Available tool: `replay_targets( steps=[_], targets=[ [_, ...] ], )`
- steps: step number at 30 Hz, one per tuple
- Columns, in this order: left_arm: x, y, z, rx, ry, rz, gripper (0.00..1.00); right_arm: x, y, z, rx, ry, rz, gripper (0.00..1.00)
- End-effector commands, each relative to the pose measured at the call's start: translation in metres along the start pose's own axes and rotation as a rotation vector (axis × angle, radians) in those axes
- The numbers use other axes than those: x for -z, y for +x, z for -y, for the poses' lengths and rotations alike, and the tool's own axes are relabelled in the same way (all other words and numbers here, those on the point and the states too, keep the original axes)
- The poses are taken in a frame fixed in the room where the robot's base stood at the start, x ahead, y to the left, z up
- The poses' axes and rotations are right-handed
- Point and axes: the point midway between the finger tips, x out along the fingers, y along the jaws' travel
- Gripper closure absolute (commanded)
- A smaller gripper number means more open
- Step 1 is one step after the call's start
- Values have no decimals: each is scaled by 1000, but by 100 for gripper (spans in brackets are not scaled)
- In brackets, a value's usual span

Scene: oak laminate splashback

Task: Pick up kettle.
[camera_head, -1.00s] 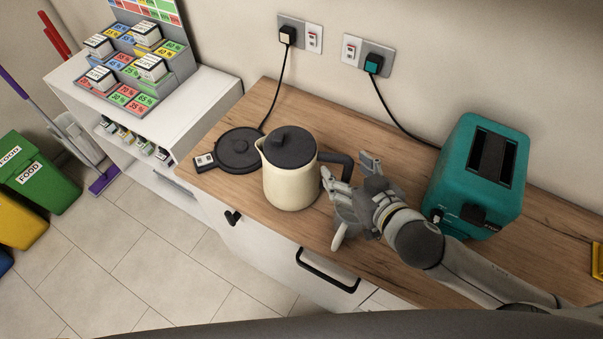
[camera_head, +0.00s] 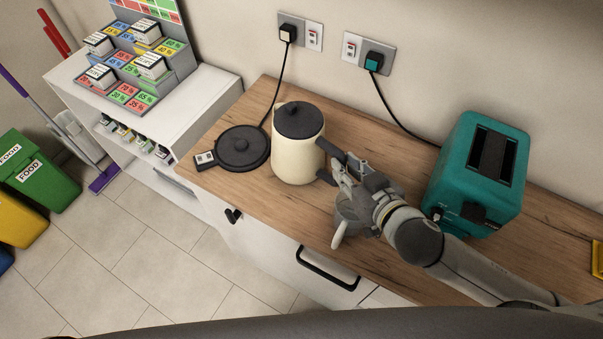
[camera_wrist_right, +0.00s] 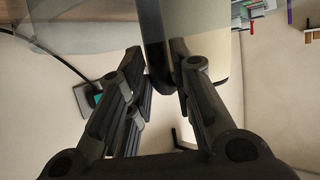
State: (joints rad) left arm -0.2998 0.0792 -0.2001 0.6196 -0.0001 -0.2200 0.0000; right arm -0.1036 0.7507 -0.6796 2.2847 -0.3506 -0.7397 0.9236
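The cream kettle (camera_head: 297,158) with a black lid stands upright at the left part of the wooden counter, right of its round black base (camera_head: 240,150). Whether its bottom touches the counter is hard to tell. Its black handle points right, towards my right gripper (camera_head: 341,172). In the wrist view the fingers of my right gripper (camera_wrist_right: 158,72) lie on both sides of the handle (camera_wrist_right: 153,42), close against it. The kettle body (camera_wrist_right: 205,40) shows just beyond. The gripper hides part of the handle in the head view. My left gripper is not in view.
A teal toaster (camera_head: 480,172) stands right of my right arm. Cables run to the wall sockets (camera_head: 300,32). A white shelf (camera_head: 195,112) with price labels stands left of the counter (camera_head: 262,212). The counter front edge is close to the gripper.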

Motion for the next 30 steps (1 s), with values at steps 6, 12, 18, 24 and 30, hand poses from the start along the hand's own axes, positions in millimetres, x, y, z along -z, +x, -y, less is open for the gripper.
replay_targets(
  steps=[6, 12, 18, 24, 30],
  targets=[
    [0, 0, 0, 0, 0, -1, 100, 4, 0, 0, 0, 0, -10, 100],
    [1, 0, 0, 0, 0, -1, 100, 4, 0, 0, 0, -1, -9, 100],
    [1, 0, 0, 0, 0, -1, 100, 8, -2, 0, 1, 0, -10, 100],
    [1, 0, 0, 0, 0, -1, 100, 19, -6, 0, 1, -1, -14, 100],
    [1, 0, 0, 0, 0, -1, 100, 35, -13, 0, 1, 0, -13, 100]
  ],
)
